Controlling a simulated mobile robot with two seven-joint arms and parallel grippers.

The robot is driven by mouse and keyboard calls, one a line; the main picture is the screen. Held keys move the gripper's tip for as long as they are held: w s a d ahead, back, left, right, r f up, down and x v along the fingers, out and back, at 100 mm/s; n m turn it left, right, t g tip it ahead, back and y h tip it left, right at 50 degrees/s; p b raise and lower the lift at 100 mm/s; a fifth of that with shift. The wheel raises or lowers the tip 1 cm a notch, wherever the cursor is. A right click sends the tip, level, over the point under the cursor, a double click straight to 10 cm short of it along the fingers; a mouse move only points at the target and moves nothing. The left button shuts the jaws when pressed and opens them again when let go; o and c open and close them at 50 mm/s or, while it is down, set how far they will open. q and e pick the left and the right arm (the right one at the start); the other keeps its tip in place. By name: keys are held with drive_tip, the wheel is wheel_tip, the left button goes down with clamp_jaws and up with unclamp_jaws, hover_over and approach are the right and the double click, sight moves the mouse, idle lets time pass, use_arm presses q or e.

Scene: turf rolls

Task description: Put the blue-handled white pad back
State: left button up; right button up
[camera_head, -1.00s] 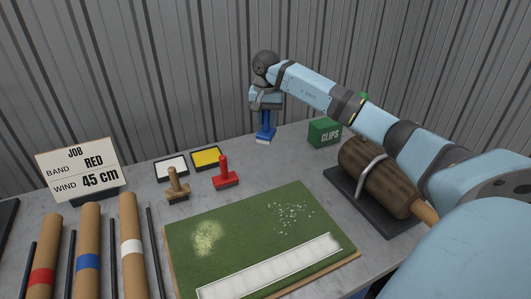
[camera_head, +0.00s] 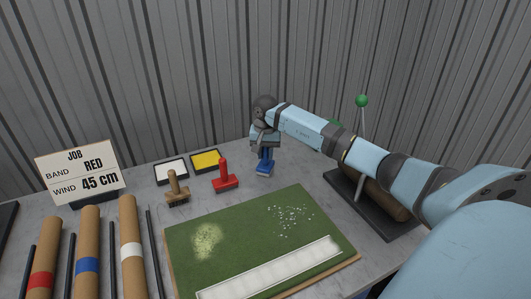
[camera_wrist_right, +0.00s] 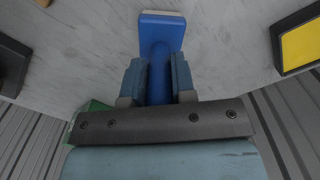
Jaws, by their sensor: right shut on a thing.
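The blue-handled pad (camera_head: 264,169) is upright below my right gripper (camera_head: 265,150), behind the green turf mat. I cannot tell whether its base touches the table. My right gripper is shut on its blue handle. In the right wrist view the handle (camera_wrist_right: 160,75) runs between the two fingers (camera_wrist_right: 158,80), and a thin pale edge shows at the far side of the blue base (camera_wrist_right: 162,30). My left gripper is not in view.
A white pad tray (camera_head: 171,171) and a yellow one (camera_head: 206,160) lie left of the pad. A brown-handled brush (camera_head: 174,184) and a red-handled tool (camera_head: 224,176) stand before them. The turf mat (camera_head: 255,245) lies in front. A winder (camera_head: 377,195) with a green-knobbed lever (camera_head: 362,102) is right.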

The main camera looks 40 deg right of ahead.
drive_tip(key=shift+f, duration=0.1)
drive_tip(key=shift+f, duration=0.15)
drive_tip(key=o, duration=0.9)
drive_tip(key=shift+r, duration=0.2)
wheel_tip(320, 180, up, 12)
drive_tip(key=shift+r, duration=0.1)
drive_tip(key=shift+s, duration=0.1)
